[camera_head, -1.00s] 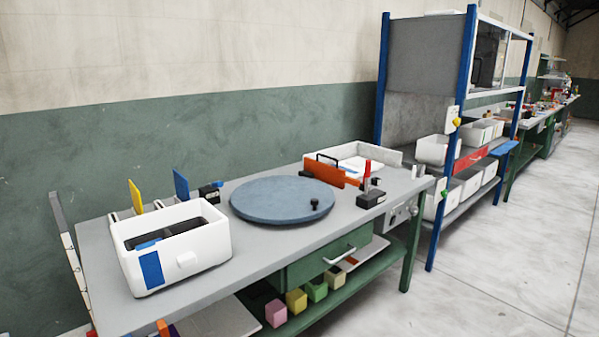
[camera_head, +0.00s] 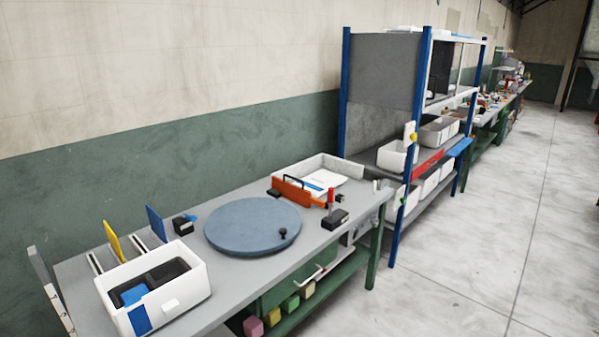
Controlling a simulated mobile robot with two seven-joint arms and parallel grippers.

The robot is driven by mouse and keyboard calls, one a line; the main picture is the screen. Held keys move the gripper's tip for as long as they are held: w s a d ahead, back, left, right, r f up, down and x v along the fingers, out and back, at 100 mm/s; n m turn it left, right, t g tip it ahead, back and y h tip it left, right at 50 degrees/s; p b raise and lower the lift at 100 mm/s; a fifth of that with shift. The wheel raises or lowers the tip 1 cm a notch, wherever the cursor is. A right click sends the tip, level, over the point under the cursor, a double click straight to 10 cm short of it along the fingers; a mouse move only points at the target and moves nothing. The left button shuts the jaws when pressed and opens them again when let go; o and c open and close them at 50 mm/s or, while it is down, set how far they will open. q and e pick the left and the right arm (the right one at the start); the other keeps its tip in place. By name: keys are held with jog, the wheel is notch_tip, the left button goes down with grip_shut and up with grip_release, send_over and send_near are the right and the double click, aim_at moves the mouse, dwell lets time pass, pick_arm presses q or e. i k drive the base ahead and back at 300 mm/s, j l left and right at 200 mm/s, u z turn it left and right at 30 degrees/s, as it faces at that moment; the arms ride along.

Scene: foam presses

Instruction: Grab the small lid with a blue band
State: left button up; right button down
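I cannot make out a small lid with a blue band for certain. A white box (camera_head: 186,298) with a blue patch on its front stands at the near left of the grey workbench (camera_head: 215,318). Inside it are dark compartments, and a blue item (camera_head: 134,294) lies in the left one. A white tray (camera_head: 347,168) at the bench's far end holds a flat white piece with a blue strip (camera_head: 316,186), behind an orange bar. Neither of my grippers is in view.
A round blue-grey disc (camera_head: 250,225) with a dark knob lies mid-bench. A yellow plate (camera_head: 112,241) and a blue plate (camera_head: 156,223) stand upright at the back. A blue-posted shelf (camera_head: 397,180) holds white bins. The floor (camera_head: 470,270) at right is clear.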

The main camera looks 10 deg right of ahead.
aim_at(319, 182)
jog(key=i+l+z, duration=0.6)
jog(key=i, duration=0.3)
jog(key=i+l+z, duration=0.35)
jog(key=i, duration=0.15)
jog(key=i+j+z, duration=0.1)
jog(key=i+z, duration=0.2)
jog(key=i, duration=0.15)
jog(key=i+u, duration=0.4)
jog(key=i+l+u, duration=0.2)
jog(key=u, duration=0.2)
jog(key=i+l+u, duration=0.55)
jog(key=u, duration=0.3)
jog(key=i+l+u, duration=0.1)
jog(key=u, duration=0.3)
jog(key=i+l+u, duration=0.1)
jog(key=l+u, duration=0.2)
jog(key=u, duration=0.15)
